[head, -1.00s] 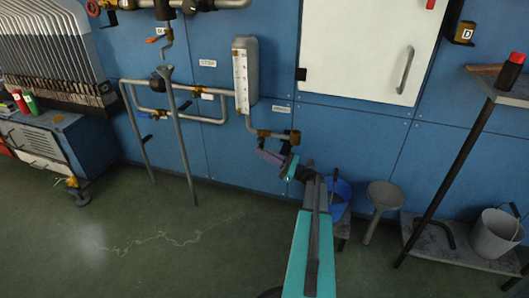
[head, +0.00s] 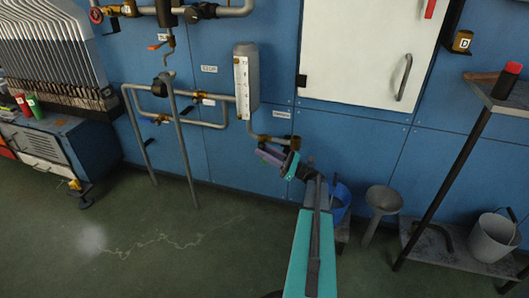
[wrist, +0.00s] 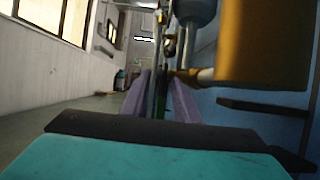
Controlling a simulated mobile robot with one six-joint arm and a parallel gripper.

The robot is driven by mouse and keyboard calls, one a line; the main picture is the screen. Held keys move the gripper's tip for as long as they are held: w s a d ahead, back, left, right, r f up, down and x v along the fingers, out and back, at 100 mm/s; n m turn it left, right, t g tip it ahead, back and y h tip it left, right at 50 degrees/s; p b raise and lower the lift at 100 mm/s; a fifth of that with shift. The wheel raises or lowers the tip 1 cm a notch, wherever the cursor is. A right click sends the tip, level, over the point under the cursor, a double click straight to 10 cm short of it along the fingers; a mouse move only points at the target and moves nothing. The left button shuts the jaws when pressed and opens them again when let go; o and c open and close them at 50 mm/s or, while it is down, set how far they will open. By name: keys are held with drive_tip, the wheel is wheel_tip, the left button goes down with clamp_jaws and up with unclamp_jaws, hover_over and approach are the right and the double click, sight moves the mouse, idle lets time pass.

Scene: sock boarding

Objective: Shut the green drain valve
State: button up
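The green drain valve shows in the wrist view as a thin green and dark strip (wrist: 160,108) between my two purple fingers. In the head view its handle is not clear, hidden around my gripper. A large brass body (wrist: 272,45) fills the upper right, close to the right finger.
The gauge tank (head: 246,82) hangs on the blue wall above. Other pipes (head: 183,120) with valves stand to the left. A blue bucket (head: 341,201) and a grey funnel (head: 383,200) are low on the right, near a metal rack (head: 440,190). The floor at left is clear.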

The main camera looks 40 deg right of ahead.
drive_tip(key=o, duration=1.4)
drive_tip(key=s+a, duration=0.1)
drive_tip(key=s, duration=0.1)
drive_tip(key=s+a+p, duration=0.1)
drive_tip(key=s+a, duration=0.1)
drive_tip(key=s+a+p, duration=0.1)
drive_tip(key=s+a, duration=0.1)
drive_tip(key=s, duration=0.1)
drive_tip(key=shift+a+r, duration=0.25)
drive_tip(key=shift+s+a+r+p, duration=0.25)
drive_tip(key=shift+s+a+p, duration=0.35)
drive_tip(key=shift+s, duration=0.25)
drive_tip(key=c, duration=1.4)
drive_tip(key=shift+s+a+r+p, duration=0.15)
drive_tip(key=shift+s+a, duration=0.25)
drive_tip(key=shift+s, duration=0.2)
drive_tip(key=shift+s+a+f+p, duration=0.1)
drive_tip(key=shift+s+a+p, duration=0.1)
drive_tip(key=shift+s+a, duration=0.35)
drive_tip(key=shift+s+a+r+p, duration=0.15)
drive_tip(key=shift+s+a, duration=0.15)
drive_tip(key=shift+s, duration=0.4)
drive_tip(key=shift+f, duration=0.1)
